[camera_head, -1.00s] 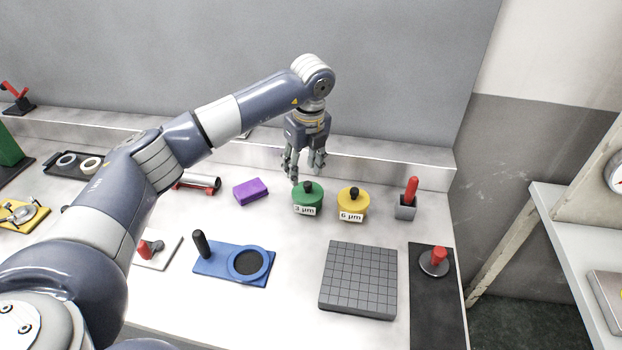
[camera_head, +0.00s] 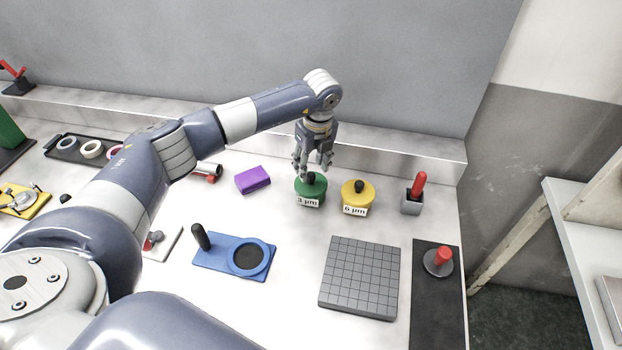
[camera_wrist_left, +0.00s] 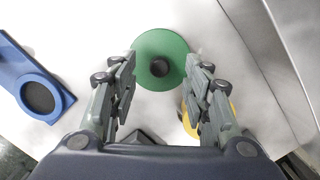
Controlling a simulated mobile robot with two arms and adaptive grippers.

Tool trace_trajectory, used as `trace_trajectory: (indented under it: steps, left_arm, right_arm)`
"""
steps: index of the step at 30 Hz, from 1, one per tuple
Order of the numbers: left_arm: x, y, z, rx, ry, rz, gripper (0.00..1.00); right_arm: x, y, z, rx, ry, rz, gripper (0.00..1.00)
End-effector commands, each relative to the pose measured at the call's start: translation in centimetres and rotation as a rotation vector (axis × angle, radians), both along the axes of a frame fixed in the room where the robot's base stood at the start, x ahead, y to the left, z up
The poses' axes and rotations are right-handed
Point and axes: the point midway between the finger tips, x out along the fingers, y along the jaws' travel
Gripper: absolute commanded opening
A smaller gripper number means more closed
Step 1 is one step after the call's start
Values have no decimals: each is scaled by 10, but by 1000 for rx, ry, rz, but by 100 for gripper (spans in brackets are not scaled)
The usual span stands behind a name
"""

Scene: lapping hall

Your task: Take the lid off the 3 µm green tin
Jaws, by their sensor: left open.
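The green tin (camera_head: 310,192) labelled 3 µm stands on the white table with its lid on. Its round green lid with a black knob also shows in the left wrist view (camera_wrist_left: 150,45). My left gripper (camera_head: 313,172) points down just above and behind the lid, its fingers close to the knob. In the left wrist view the open fingers (camera_wrist_left: 160,78) are apart, and the knob lies between and just beyond their tips. Nothing is held. My right gripper is not in view.
A yellow tin (camera_head: 357,197) labelled 6 µm stands close on the right. A purple block (camera_head: 252,180) lies to the left. A grey grooved plate (camera_head: 358,278) and a blue holder (camera_head: 218,255) lie in front. A raised ledge (camera_head: 400,163) runs behind.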

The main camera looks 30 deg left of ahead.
Motion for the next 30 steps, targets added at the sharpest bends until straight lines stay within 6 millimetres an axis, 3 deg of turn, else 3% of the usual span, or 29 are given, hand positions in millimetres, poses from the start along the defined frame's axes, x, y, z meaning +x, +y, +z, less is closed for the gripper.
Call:
trace_trajectory:
  steps: [2, 6, 14, 15, 21, 30]
  left_arm:
    - [-2, -3, -10, 0, 6, 0, 44]
    - [0, 1, -28, 0, 3, 2, 44]
    - [1, 1, -34, -1, 1, 0, 44]
    - [1, 1, -34, -1, 1, 0, 42]
    - [1, 1, -33, 0, 1, 1, 0]
    - [1, 2, -33, 0, 1, 1, 0]
  right_arm:
    - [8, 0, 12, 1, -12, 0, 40]
    - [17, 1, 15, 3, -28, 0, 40]
    - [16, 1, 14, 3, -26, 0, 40]
    - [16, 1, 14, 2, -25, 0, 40]
    - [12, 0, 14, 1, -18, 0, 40]
    - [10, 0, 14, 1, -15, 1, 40]
